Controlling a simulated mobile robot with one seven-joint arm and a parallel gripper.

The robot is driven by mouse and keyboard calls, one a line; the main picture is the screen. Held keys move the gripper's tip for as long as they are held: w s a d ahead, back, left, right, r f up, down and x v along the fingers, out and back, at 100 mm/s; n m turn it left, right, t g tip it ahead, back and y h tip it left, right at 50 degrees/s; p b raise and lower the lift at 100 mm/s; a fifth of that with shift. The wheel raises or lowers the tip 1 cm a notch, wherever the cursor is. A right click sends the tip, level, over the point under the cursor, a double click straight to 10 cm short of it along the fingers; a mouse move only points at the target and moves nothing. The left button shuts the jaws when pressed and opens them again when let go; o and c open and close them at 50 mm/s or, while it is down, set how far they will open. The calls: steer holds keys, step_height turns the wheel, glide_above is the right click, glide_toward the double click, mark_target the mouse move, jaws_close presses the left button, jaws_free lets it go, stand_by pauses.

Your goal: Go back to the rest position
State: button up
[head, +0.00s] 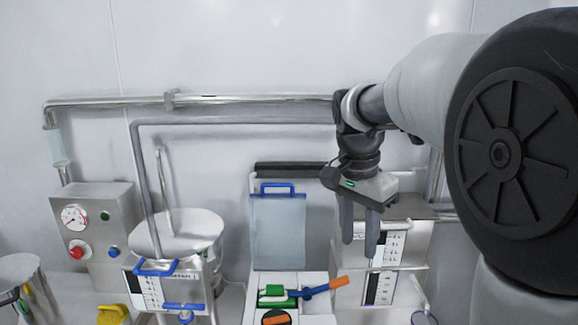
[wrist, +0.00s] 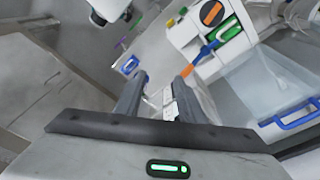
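My gripper (head: 359,250) hangs with its fingers pointing down, in front of the steel box on the right in the head view. Its two fingers are apart, with nothing between them. In the wrist view my gripper (wrist: 158,88) also shows spread fingers with an empty gap. My arm comes in from the upper right and covers part of the back wall and pipes.
Below and left stands a white unit (head: 300,281) with green, blue and orange parts. A blue-handled clear panel (head: 278,230) is behind it. A steel vessel (head: 178,235) and a gauge box (head: 97,225) stand left. Pipes (head: 240,99) run along the wall.

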steer(key=s+f+n+t+y, duration=0.1)
steer(key=s+n+t, duration=0.3)
steer(key=s+n, duration=0.6)
steer(key=s, duration=0.9)
steer(key=shift+s+d+f+t, duration=0.15)
steer(key=shift+d+f+t, duration=0.05)
steer(key=shift+f+t, duration=0.1)
